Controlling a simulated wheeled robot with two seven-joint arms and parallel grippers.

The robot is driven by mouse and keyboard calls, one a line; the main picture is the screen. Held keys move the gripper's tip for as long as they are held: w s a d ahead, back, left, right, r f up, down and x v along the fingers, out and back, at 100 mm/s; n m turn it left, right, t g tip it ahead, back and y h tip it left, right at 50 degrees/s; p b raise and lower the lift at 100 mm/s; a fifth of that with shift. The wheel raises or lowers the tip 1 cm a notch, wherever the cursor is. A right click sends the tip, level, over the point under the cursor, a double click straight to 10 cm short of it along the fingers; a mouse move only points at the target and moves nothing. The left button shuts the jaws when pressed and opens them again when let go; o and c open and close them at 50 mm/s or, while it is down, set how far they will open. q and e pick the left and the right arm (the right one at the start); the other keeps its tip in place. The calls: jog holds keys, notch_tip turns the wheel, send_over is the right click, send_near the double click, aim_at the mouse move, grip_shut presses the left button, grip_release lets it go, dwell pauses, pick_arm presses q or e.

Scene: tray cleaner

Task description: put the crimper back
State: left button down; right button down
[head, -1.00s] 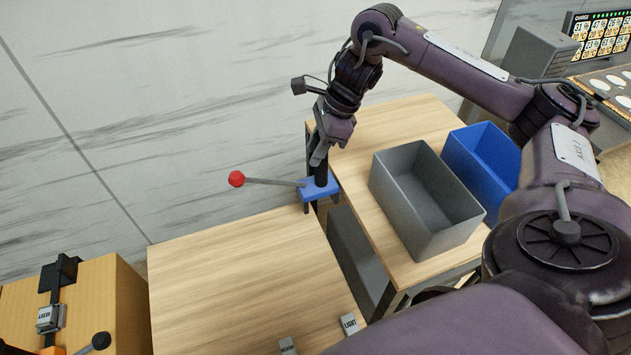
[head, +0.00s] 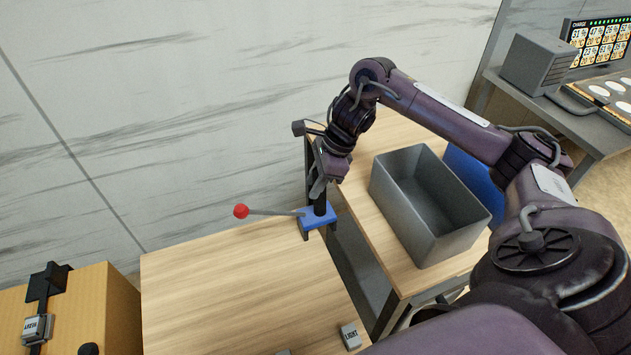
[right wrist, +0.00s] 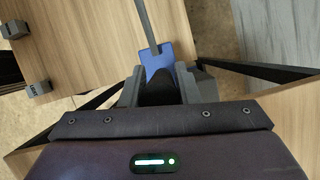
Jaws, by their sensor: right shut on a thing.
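The crimper shows in the head view as a blue base (head: 318,218) with a black upright post and a long grey lever ending in a red knob (head: 241,211). My right gripper (head: 320,188) is shut on the black post from above. The lever points left over the far edge of the near wooden table (head: 235,290). The blue base appears at that table's far right corner; I cannot tell whether it touches. In the right wrist view, the gripper (right wrist: 160,90) grips the dark post, with the blue base (right wrist: 160,60) beyond it. My left gripper is out of view.
A grey bin (head: 398,205) and a blue bin (head: 475,170) stand on the second wooden table (head: 375,255), right of a gap. A labelled block (head: 350,337) sits at the near table's front edge; its middle is clear. A wooden cabinet (head: 120,310) stands left.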

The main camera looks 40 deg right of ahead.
jog(key=c, duration=1.1)
grip_release()
jog(key=shift+r, duration=0.15)
jog(key=p+v, duration=0.3)
jog(key=v, duration=0.8)
jog(key=shift+r+p, duration=0.4)
jog(key=shift+s+d+f, duration=0.1)
jog(key=shift+s, duration=0.05)
